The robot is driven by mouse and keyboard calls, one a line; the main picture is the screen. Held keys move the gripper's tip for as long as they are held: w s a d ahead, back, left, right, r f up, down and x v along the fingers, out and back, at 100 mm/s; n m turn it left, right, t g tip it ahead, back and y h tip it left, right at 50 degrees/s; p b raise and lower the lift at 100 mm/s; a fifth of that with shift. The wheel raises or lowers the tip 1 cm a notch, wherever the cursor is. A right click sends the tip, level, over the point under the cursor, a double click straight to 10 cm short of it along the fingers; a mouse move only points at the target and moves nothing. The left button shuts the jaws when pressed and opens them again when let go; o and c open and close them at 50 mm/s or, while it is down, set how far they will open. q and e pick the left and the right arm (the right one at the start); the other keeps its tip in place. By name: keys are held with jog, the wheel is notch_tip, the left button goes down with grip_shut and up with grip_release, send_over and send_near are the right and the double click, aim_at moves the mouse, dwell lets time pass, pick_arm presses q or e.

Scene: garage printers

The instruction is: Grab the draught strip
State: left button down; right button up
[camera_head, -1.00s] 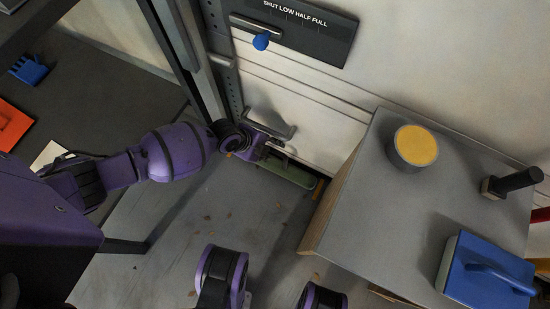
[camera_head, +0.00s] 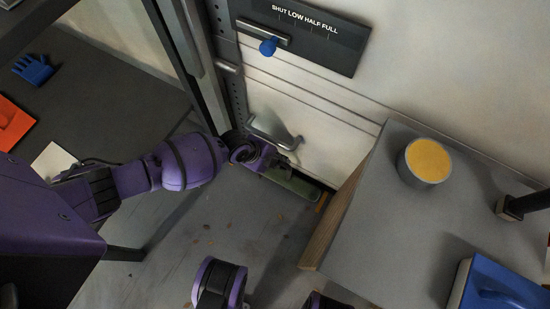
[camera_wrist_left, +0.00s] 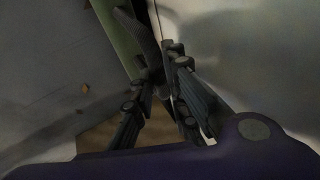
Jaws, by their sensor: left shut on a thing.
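The draught strip (camera_head: 295,186) is a long green bar lying along the foot of the pale panelled door, just above the floor. My left gripper (camera_head: 283,163) is at the strip's left part, below the grey door handle (camera_head: 274,133). In the left wrist view the green strip (camera_wrist_left: 118,38) runs down from the top edge towards the fingers. My left fingers (camera_wrist_left: 160,82) are close together on a dark, narrow part beside the green; the exact contact is dim. My right gripper is not in view.
A grey-topped cabinet (camera_head: 385,235) stands close to the strip's right end, with a yellow-topped tin (camera_head: 428,162) on it. A dark door frame (camera_head: 195,60) rises at the left. A blue knob (camera_head: 268,47) sits on the labelled plate above. The floor (camera_head: 200,235) in front is mostly clear.

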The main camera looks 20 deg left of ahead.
pick_arm(q)
jog(key=shift+w, duration=0.1)
jog(key=shift+w+d+r, duration=0.1)
jog(key=shift+r, duration=0.05)
